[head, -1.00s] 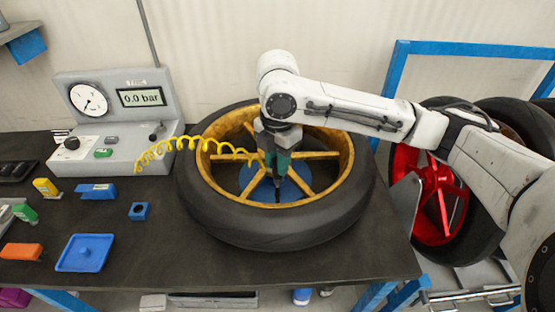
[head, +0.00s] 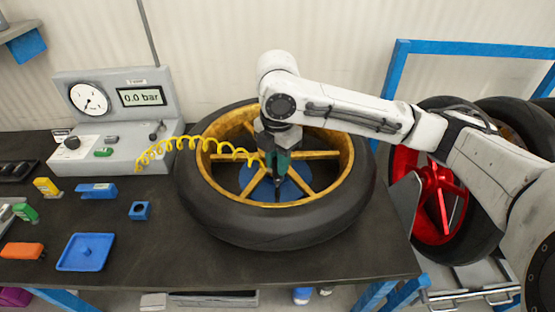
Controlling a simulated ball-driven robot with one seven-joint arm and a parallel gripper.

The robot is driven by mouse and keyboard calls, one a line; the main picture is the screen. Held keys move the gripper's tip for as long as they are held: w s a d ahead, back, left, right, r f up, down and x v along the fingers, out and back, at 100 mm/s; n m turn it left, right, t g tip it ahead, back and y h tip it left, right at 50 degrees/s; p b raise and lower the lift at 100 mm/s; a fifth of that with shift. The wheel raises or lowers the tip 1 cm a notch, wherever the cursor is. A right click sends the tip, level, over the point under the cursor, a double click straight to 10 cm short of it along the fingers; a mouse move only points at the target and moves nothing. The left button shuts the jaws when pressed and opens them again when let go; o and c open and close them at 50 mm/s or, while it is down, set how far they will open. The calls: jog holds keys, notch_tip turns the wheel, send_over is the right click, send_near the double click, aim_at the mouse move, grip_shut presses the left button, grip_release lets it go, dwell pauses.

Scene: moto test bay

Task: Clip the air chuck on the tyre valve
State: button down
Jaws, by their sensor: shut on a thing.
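The tyre (head: 290,232) lies flat on the dark bench, around a gold wheel rim (head: 325,192) with a blue disc at its centre. My gripper (head: 277,180) points down inside the rim, over the hub area. It is shut on the air chuck, which is mostly hidden by the fingers; the yellow coiled hose (head: 195,140) runs from the gauge unit to it. The tyre valve cannot be made out. I cannot tell whether the chuck touches anything.
The gauge unit (head: 118,155) at the back left reads 0.0 bar. A blue tray (head: 72,262), a blue block (head: 140,211) and an orange item (head: 22,250) lie at the left. A red wheel (head: 438,185) and a blue frame (head: 470,48) stand at the right.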

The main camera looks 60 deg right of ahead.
jog(key=shift+f+b, duration=0.45)
jog(key=shift+f, duration=0.35)
dwell(1.9)
jog(key=shift+c, duration=2.3)
grip_release()
jog(key=shift+r, duration=0.1)
jog(key=shift+r+p, duration=3.05)
jog(key=shift+r, duration=0.35)
